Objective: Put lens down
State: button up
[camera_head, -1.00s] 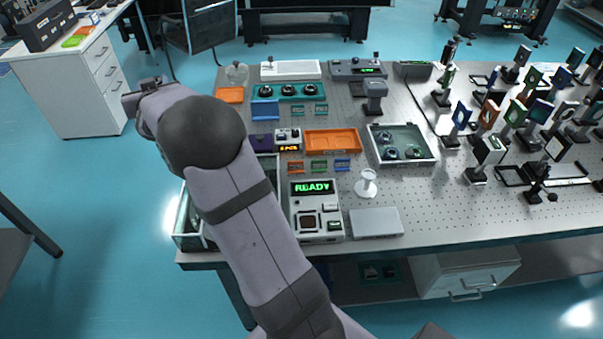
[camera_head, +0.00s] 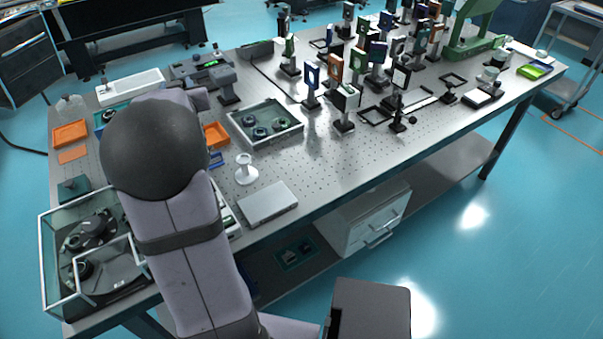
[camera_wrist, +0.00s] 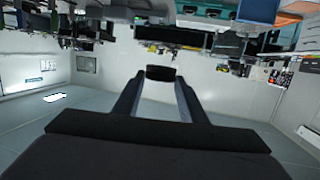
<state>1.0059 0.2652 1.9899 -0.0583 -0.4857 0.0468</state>
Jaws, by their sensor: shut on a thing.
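My gripper (camera_wrist: 160,80) shows in the wrist view with its two dark fingers shut on a small dark lens (camera_wrist: 160,72). The lens is seen nearly edge-on between the fingertips, so its glass cannot be made out. In the head view my own arm hides the gripper and the held lens. A clear-walled tray (camera_head: 290,143) with several round lenses (camera_head: 261,132) lies on the optical table (camera_head: 330,170), right of my arm. A white stand (camera_head: 245,172) with a round top is in front of it.
A flat grey box (camera_head: 267,205) lies near the front edge. A glass-walled case (camera_head: 45,245) with dark round parts is at the left corner. Several upright optic mounts (camera_head: 311,85) crowd the back. An orange tray (camera_head: 70,134) is at far left. Bare perforated tabletop lies right of the grey box.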

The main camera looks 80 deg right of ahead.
jog(key=s+d+f+m+g+h+b, duration=0.1)
jog(key=s+d+f+m+g+b, duration=0.15)
jog(key=s, duration=0.75)
jog(key=s+d+f+m+g+h+b, duration=0.1)
jog(key=s+f+g, duration=0.15)
jog(key=s, duration=0.85)
jog(key=m+g+b, duration=0.3)
jog(key=g+b, duration=0.1)
send_over(329, 184)
notch_tip(329, 184, down, 7)
jog(key=shift+h, duration=0.4)
jog(key=shift+s+f+b, duration=0.1)
jog(key=shift+f+b, duration=0.4)
jog(key=shift+f, duration=4.6)
jog(key=shift+f, duration=0.15)
jog(key=o, duration=1.2)
jog(key=shift+c, duration=0.2)
